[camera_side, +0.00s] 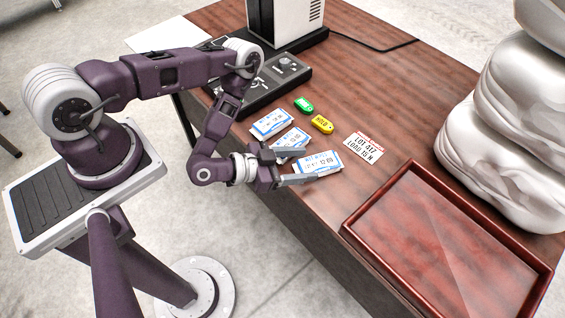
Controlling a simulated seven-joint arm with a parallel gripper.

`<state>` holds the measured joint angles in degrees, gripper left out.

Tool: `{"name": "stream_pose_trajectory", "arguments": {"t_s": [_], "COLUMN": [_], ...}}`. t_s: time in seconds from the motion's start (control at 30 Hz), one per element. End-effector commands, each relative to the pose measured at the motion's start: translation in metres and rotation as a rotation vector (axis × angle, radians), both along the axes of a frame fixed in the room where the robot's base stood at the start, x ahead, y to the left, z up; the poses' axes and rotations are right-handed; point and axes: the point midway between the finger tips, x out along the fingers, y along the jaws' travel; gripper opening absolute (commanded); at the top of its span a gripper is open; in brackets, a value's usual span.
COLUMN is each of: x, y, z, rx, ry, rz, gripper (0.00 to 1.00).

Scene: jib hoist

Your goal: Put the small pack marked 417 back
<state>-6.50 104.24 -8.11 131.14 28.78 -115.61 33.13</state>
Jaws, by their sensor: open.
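Three small white-and-blue packs lie in a row on the table: a far one (271,123), a middle one (294,137) and a near one (322,162). Their print is too small to read surely, so I cannot tell which is marked 417. My gripper (309,165) is open at the near pack, one finger on its far side and one along its near edge. I cannot tell whether the fingers touch it. The gripper partly hides the near and middle packs. A white card (363,148) reading "LOT 417, LOAD 15 N" lies to the right.
A green tag (304,105) and a yellow tag (322,124) lie beyond the packs. An empty red-brown tray (387,198) sits at the front right. White sacks (515,130) are stacked at right. A black device (285,72) stands at the back left.

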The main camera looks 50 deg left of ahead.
Motion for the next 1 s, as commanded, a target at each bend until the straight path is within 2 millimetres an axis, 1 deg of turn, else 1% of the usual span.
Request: {"name": "stream_pose_trajectory", "arguments": {"t_s": [0.07, 0.17, 0.23, 0.4, 0.6, 0.67, 0.77, 0.83, 0.9, 0.97, 1.0], "x": [-0.009, -0.019, -0.032, -0.052, -0.059, -0.058, -0.045, -0.03, -0.014, -0.001, 0.008], "y": [0.006, 0.01, 0.015, 0.023, 0.025, 0.025, 0.02, 0.016, 0.017, 0.023, 0.031], "z": [0.0, 0.007, 0.01, 0.02, 0.024, 0.024, 0.028, 0.032, 0.036, 0.043, 0.05], "rx": [-0.002, -0.006, -0.005, -0.003, -0.001, 0.003, 0.038, 0.097, 0.181, 0.263, 0.322], "ry": [0.012, 0.004, 0.009, 0.005, -0.002, -0.003, -0.006, 0.007, 0.046, 0.097, 0.137], "rz": [0.01, 0.012, 0.009, 0.005, 0.003, -0.007, -0.088, -0.195, -0.299, -0.361, -0.386], "gripper": [0.6, 0.6, 0.6, 0.6, 0.6, 0.6, 0.6, 0.6, 0.6, 0.6, 0.6]}}
